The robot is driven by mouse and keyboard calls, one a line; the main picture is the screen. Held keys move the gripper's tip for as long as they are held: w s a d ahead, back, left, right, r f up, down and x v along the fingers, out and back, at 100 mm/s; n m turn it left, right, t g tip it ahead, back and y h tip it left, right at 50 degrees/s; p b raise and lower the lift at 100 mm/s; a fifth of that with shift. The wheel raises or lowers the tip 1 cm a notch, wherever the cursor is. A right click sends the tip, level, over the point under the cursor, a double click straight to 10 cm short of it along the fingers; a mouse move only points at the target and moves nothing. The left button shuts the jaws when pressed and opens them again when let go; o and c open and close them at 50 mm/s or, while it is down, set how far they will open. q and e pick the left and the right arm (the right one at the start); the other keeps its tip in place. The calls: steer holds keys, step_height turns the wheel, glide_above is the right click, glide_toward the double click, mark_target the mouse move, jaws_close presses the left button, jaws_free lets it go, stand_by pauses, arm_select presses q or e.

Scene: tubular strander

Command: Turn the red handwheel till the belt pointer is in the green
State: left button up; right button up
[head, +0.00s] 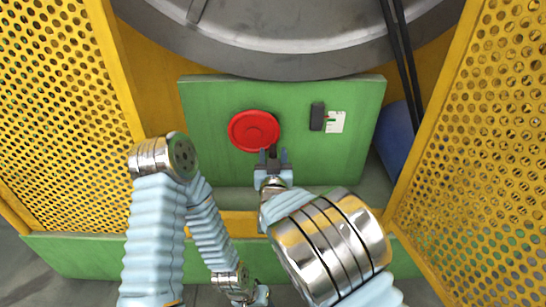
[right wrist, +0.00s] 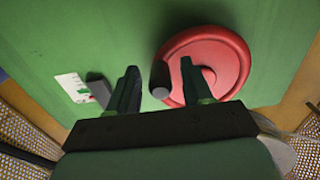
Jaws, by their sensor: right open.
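The red handwheel (head: 254,130) is mounted on the green panel, and it also shows in the right wrist view (right wrist: 230,52). My right gripper (head: 272,154) is at the wheel's lower right edge. In the right wrist view its open fingers (right wrist: 159,70) stand on either side of the wheel's dark grip knob (right wrist: 160,76), with gaps visible. A dark block (head: 317,116) sits beside a white scale plate (head: 336,122) with a green mark. The pointer is too small to read against it. My left gripper (head: 262,295) is low at the bottom edge; its fingers are unclear.
The green panel (head: 220,165) stands between yellow perforated guards on the left (head: 60,110) and right (head: 480,150). A large grey drum (head: 290,35) is above it. Black belts (head: 404,60) run down at the right, near a blue part (head: 396,140).

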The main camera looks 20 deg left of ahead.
mark_target(275, 124)
jaws_close()
stand_by(0.3)
steer(key=shift+d+r, duration=0.1)
steer(key=r+n, duration=0.1)
steer(key=n+p, duration=0.1)
steer(key=n, duration=0.1)
steer(key=shift+w+d+r+n, duration=0.1)
steer(key=shift+d+r+n, duration=0.2)
steer(key=shift+d+r, duration=0.1)
steer(key=r+n+p, duration=0.2)
steer(key=n, duration=0.1)
steer(key=shift+d+n, duration=0.2)
steer(key=shift+n, duration=0.1)
step_height(275, 124, up, 2)
steer(key=n+p, duration=0.2)
steer(key=n, duration=0.1)
steer(key=shift+a, duration=0.1)
steer(key=shift+a+r+n+p, duration=0.2)
steer(key=shift+r+n+p, duration=0.3)
steer(key=shift+n, duration=0.7)
steer(key=shift+a+r+n+p, duration=0.1)
steer(key=shift+r+n+p, duration=0.2)
steer(key=shift+n, duration=0.3)
